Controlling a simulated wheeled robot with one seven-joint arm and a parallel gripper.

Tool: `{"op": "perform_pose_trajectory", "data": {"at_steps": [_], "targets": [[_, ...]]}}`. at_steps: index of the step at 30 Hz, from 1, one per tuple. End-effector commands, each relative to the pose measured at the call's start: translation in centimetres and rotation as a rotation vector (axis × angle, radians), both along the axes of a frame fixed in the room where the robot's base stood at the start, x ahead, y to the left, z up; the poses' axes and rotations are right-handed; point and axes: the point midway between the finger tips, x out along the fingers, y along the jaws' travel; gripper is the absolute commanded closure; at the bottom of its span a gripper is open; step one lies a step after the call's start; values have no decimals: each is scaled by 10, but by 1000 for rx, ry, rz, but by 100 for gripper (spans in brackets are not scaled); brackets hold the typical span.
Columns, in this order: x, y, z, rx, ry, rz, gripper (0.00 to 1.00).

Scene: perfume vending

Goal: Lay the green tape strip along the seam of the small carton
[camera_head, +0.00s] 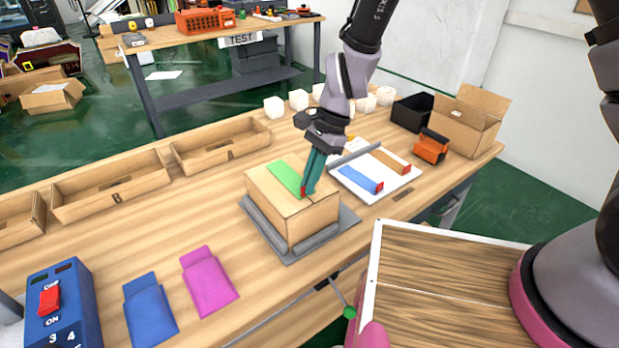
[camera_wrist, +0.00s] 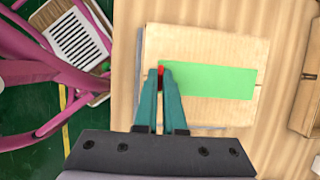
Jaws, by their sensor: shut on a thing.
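The small carton (camera_head: 273,213) sits closed in a grey holder (camera_head: 341,222) on the wooden table. The green tape strip (camera_head: 284,174) lies across the carton's top, and it also shows flat over the top in the wrist view (camera_wrist: 212,80). The strip has a red end tab (camera_wrist: 160,72). My gripper (camera_head: 305,194) is over the carton's top, with its teal fingers shut on the red tab end of the strip. In the wrist view, my gripper (camera_wrist: 160,76) is at the strip's left end. The seam under the strip is mostly hidden.
A white board (camera_head: 349,183) beside the carton holds a blue strip (camera_head: 361,179) and a brown strip (camera_head: 388,161). An orange tape dispenser (camera_head: 431,147), a black bin (camera_head: 411,112) and an open carton (camera_head: 466,122) stand at the back right. Pouches and a blue switch box (camera_head: 62,306) are at front left.

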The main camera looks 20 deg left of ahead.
Motion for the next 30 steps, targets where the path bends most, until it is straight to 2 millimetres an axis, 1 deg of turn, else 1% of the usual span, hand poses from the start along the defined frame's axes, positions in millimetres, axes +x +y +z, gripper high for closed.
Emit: {"op": "perform_pose_trajectory", "data": {"at_steps": [13, 28, 30], "targets": [[0, 0, 0, 0, 0, 0, 100], [0, 0, -6, 0, 0, -1, 100], [0, 0, -6, 0, 0, -1, 70]]}}
